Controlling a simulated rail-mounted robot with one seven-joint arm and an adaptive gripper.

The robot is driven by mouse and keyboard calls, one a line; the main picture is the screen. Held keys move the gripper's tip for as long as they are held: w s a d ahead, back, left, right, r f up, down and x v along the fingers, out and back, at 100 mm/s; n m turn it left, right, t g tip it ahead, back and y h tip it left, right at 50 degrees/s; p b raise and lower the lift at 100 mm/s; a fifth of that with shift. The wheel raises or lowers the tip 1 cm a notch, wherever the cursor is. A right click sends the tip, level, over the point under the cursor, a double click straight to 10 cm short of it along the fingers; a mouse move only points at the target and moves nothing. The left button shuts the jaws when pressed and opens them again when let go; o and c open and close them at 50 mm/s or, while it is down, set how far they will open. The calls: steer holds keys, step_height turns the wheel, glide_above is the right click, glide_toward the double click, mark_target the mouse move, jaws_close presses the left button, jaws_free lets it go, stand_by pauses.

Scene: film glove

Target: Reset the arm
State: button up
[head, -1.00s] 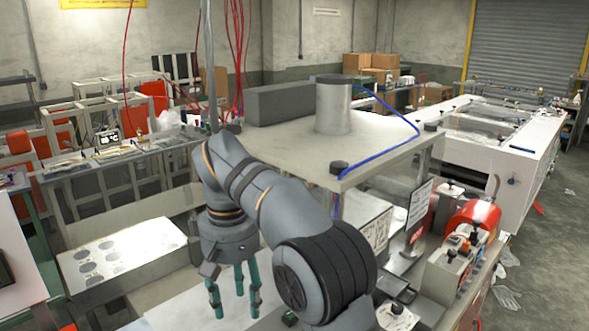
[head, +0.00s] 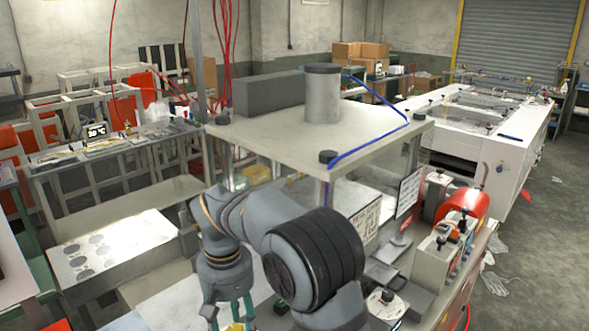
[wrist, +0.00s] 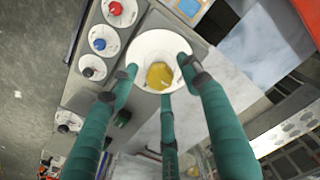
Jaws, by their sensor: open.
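My gripper (head: 229,318) hangs at the bottom of the head view, pointing down, with its lower end cut off by the frame edge. A bit of yellow (head: 236,327) also shows under the fingers in the head view.
Beside the bowl is a grey panel with a red knob (wrist: 116,8), a blue knob (wrist: 99,44) and other dials. A raised grey shelf (head: 270,130) stands behind my arm. A machine with a red drum (head: 465,196) is at right. Open floor (head: 540,240) lies beyond it.

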steer(key=shift+r, duration=0.1)
step_height(320, 180, up, 12)
step_height(320, 180, down, 12)
steer(key=shift+f+m+b, duration=0.3)
steer(key=shift+m+b, duration=0.05)
steer(key=shift+m, duration=0.25)
steer(key=m+b, duration=0.1)
steer(key=m, duration=0.3)
steer(key=m+b, duration=0.1)
steer(key=m, duration=0.2)
steer(key=m+b, duration=0.1)
steer(key=m, duration=0.3)
steer(key=shift+r+m, duration=0.1)
steer(key=shift+m, duration=0.3)
steer(key=m+b, duration=0.1)
steer(key=m, duration=0.4)
steer(key=shift+r, duration=0.1)
